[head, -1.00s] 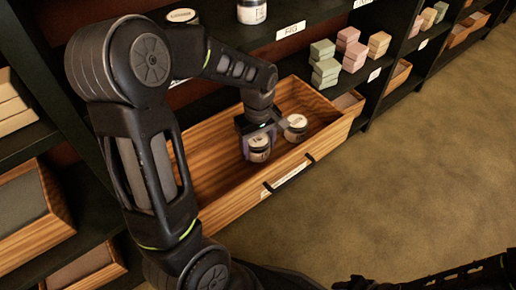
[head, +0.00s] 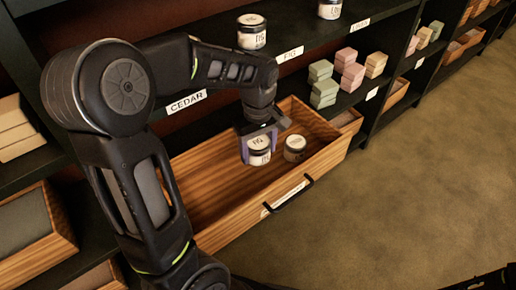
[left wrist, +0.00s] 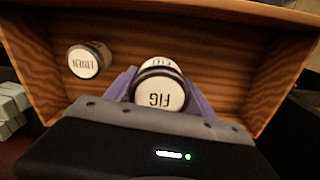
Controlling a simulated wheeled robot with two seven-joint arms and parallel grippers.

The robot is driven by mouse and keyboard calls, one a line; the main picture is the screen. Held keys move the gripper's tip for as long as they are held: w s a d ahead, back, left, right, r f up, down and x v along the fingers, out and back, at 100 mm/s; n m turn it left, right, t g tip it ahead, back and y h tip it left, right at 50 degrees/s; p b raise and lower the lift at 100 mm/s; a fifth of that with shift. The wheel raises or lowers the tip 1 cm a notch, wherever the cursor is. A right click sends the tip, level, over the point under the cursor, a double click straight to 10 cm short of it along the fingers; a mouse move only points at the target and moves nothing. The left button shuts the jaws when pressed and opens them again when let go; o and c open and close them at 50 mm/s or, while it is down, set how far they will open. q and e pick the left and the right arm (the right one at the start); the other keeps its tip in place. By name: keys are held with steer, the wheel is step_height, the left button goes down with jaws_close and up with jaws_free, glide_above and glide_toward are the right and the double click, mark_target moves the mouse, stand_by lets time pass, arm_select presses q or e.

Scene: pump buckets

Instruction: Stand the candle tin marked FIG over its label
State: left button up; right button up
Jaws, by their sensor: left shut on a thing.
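The FIG label (head: 290,53) is on the front edge of the shelf above, right of the CEDAR label (head: 186,102).
A tin marked LINEN (left wrist: 89,60) stands in the drawer (head: 222,226) beside the held tin. Tins (head: 252,32) and (head: 330,9) stand on the upper shelf; their marks are hard to read. Soap blocks (head: 323,84) are stacked on the lower shelf. Shelf above the FIG label looks clear.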

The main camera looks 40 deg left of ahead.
stand_by(0.3)
arm_select(q)
steer(key=w+d+r+m, duration=0.9)
steer(key=w+d+m, duration=0.4)
step_height(320, 180, up, 12)
steer(key=s+p, duration=0.2)
steer(key=p, duration=1.9)
steer(key=shift+s+a+f, duration=0.15)
steer(key=shift+s+a, duration=0.1)
steer(key=shift+a, duration=0.15)
steer(key=s+f, duration=0.1)
steer(key=f, duration=0.4)
steer(key=s+f, duration=0.1)
steer(key=f, duration=0.4)
steer(key=s+f, duration=0.2)
steer(key=f, duration=0.3)
